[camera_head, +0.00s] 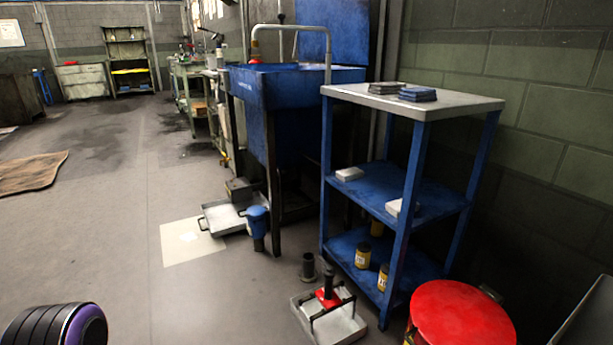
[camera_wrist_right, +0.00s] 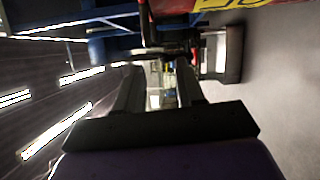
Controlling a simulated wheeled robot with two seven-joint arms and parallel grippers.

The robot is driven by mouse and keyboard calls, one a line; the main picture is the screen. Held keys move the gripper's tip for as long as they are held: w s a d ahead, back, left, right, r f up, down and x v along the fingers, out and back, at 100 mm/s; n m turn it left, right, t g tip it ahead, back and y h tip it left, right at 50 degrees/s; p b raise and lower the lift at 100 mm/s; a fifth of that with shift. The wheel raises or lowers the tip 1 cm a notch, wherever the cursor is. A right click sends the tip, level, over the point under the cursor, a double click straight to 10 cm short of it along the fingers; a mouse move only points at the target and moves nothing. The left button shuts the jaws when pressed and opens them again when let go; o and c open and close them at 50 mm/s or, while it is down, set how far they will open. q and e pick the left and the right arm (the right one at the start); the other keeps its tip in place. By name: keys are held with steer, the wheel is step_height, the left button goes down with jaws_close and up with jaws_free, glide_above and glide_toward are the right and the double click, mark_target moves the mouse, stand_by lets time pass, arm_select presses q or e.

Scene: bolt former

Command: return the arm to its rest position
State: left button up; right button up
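My right gripper (camera_wrist_right: 157,78) shows in the right wrist view. Its two dark fingers stand apart with a clear gap, and background shows between them with nothing held. It does not appear in the head view. My left gripper is in neither view. A rounded black and purple part of my own arm shows at the bottom left of the head view.
A blue shelf unit (camera_head: 412,103) with a pale top stands at the right, beside a blue sink basin (camera_head: 262,88). A red round lid (camera_head: 462,312) and a grey tray (camera_head: 345,325) are in front. Open floor (camera_head: 110,230) lies left.

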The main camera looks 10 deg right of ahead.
steer(key=s+d+f+m+g+h+p, duration=0.2)
steer(key=s+f+m+g+p, duration=0.15)
steer(key=s+m+g, duration=0.35)
steer(key=s+d+r+m+g+h+p, duration=0.1)
steer(key=s+r+m+g+h+p, duration=0.1)
steer(key=s+r+m+g+p, duration=0.8)
steer(key=s+a+r+m+p, duration=0.2)
steer(key=s+r+m+p, duration=0.1)
steer(key=r+p, duration=0.4)
steer(key=s+a+r+m+p, duration=0.3)
steer(key=r+m+p, duration=0.1)
steer(key=r+p, duration=0.3)
steer(key=w+a+r+p, duration=0.2)
steer(key=r+p, duration=0.2)
steer(key=r, duration=0.1)
steer(key=w+a+r+m+t+y+p, duration=0.1)
steer(key=w+r+p, duration=0.2)
steer(key=r, duration=0.3)
steer(key=shift+a+r+t+p, duration=0.2)
steer(key=shift+a+t+p, duration=0.15)
steer(key=shift+p, duration=0.45)
steer(key=shift+w, duration=0.1)
